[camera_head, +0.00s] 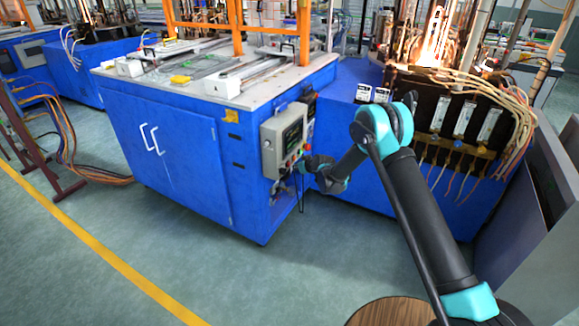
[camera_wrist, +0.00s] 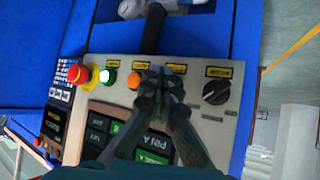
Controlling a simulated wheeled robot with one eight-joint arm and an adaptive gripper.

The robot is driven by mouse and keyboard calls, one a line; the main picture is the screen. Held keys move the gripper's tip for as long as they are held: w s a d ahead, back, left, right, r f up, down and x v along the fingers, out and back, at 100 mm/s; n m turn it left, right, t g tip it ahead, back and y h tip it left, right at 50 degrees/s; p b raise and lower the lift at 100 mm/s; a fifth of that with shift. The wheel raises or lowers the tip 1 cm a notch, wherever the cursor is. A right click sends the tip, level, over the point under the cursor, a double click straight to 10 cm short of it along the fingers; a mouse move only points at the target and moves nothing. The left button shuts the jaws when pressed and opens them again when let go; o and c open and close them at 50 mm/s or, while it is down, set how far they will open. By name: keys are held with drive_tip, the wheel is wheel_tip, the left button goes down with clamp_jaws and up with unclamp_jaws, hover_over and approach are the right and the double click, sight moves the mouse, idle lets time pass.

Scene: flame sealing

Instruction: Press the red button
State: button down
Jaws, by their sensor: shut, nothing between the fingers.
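In the wrist view, a red mushroom button (camera_wrist: 76,74) on a yellow base sits at the left end of a row on the control panel (camera_wrist: 225,130). A green-lit button (camera_wrist: 106,77) and an orange button (camera_wrist: 133,80) follow to its right, then a black rotary knob (camera_wrist: 215,92). My gripper (camera_wrist: 158,82) is shut and empty, its fingertips right of the orange button, hiding part of the row. I cannot tell whether they touch the panel. In the head view, my gripper (camera_head: 303,164) is close to the grey control box (camera_head: 270,150) on the blue machine.
The blue cabinet (camera_head: 170,150) carries a worktop with orange posts (camera_head: 237,25). A burner with flame (camera_head: 434,45) and cables stand to the right. Another red knob (camera_wrist: 37,141) shows at the panel's lower left. The green floor (camera_head: 150,240) in front is clear.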

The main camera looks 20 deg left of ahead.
drive_tip(key=shift+a, duration=0.8)
idle(0.7)
drive_tip(key=shift+d, duration=0.85)
drive_tip(key=shift+s+d, duration=0.15)
drive_tip(key=shift+d, duration=1.1)
drive_tip(key=shift+s+d, duration=0.1)
drive_tip(key=shift+d, duration=1.15)
